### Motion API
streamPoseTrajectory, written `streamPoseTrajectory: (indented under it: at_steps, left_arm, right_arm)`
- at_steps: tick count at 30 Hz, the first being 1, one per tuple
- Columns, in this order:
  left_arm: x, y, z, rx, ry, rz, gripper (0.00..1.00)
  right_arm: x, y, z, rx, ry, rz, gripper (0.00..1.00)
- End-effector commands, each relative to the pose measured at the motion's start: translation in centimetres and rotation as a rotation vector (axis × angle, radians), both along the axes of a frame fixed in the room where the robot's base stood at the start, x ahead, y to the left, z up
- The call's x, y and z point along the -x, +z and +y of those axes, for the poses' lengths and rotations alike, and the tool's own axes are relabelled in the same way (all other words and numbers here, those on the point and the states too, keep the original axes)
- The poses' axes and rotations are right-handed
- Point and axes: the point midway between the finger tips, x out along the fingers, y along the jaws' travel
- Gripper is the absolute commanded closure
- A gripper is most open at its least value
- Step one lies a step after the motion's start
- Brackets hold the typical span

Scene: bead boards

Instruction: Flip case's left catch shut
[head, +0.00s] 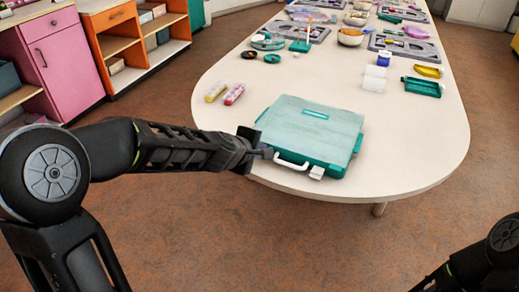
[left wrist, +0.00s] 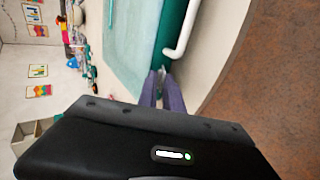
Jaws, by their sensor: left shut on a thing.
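The teal case (head: 310,128) lies flat at the near end of the table with its lid down. Its white handle (head: 291,163) is on the front side and also shows in the left wrist view (left wrist: 182,35). A white catch (head: 317,172) sits right of the handle. My left gripper (head: 266,153) is at the case's front left corner, left of the handle. In the left wrist view its fingers (left wrist: 163,88) are close together at the case's front edge, shut on the left catch, which they mostly hide. I cannot tell the catch's position.
A yellow tube (head: 215,91) and a pink tube (head: 234,94) lie left behind the case. A green tray (head: 422,87) and a white and blue jar lie farther back. The table (head: 425,150) is clear right of the case. Part of my right arm shows at bottom right.

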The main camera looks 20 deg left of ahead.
Motion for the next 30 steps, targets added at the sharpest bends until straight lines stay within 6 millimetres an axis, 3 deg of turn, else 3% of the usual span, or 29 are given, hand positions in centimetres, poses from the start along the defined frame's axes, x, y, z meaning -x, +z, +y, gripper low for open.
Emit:
streamPoseTrajectory:
  at_steps: [13, 14, 19, 30]
  left_arm:
    - [0.18, -0.37, -0.02, 0.001, -0.001, 0.007, 1.0]
    - [0.18, -0.37, -0.02, 0.001, -0.001, 0.007, 0.88]
    - [0.13, -0.26, -0.01, 0.001, 0.0, 0.005, 0.75]
    - [0.52, 0.45, 0.07, 0.0, -0.001, 0.002, 0.75]
  right_arm:
    - [0.0, -0.02, 0.0, 0.0, 0.0, 0.0, 0.62]
    - [0.0, -0.02, 0.0, 0.0, 0.0, 0.0, 0.62]
    - [0.0, -0.02, 0.0, 0.0, 0.0, 0.0, 0.62]
    - [0.0, 0.4, -0.01, 0.0, 0.0, 0.0, 0.62]
